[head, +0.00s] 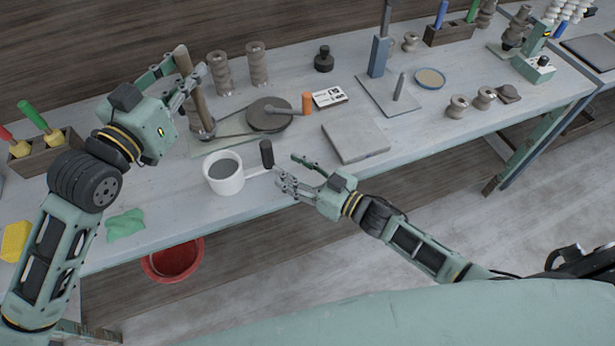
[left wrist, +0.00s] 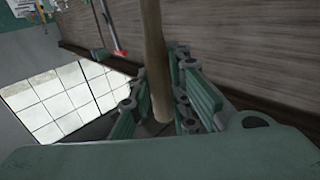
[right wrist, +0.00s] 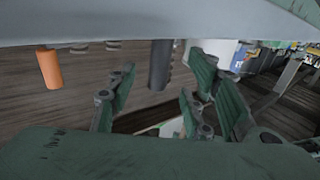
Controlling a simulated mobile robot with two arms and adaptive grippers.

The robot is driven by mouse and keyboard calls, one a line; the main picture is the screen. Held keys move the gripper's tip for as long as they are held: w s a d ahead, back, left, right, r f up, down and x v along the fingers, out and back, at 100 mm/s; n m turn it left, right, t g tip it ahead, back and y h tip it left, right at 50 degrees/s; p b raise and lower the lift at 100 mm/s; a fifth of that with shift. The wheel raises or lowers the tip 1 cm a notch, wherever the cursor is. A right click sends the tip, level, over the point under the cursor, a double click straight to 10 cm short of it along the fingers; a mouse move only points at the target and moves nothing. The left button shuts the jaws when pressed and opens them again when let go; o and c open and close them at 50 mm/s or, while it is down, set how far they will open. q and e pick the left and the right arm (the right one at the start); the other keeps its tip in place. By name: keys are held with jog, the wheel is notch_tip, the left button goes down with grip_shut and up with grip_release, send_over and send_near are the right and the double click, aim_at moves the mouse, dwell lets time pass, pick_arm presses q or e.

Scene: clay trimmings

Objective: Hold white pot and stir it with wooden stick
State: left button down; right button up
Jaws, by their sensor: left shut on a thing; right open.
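The white pot (head: 226,184) stands upright on the table with grey content inside. Its arm extends right to an upright black grip (head: 267,153), which also shows in the right wrist view (right wrist: 160,65). My left gripper (head: 189,88) is shut on the wooden stick (head: 196,100), holding it near upright, slightly tilted, behind the pot. The stick also shows between the fingers in the left wrist view (left wrist: 154,60). My right gripper (head: 285,170) is open just right of the black grip. In the right wrist view, the grip appears between the spread fingers, apparently untouched.
A belt-driven device with a dark disc (head: 262,117) and orange handle (head: 307,103) lies behind the pot. A grey slab (head: 357,140) is to the right. A green cloth (head: 125,224) lies left, near the front edge. A red bucket (head: 172,261) is below the table.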

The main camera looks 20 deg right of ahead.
aim_at(273, 159)
jog(key=shift+x, duration=3.15)
grip_shut()
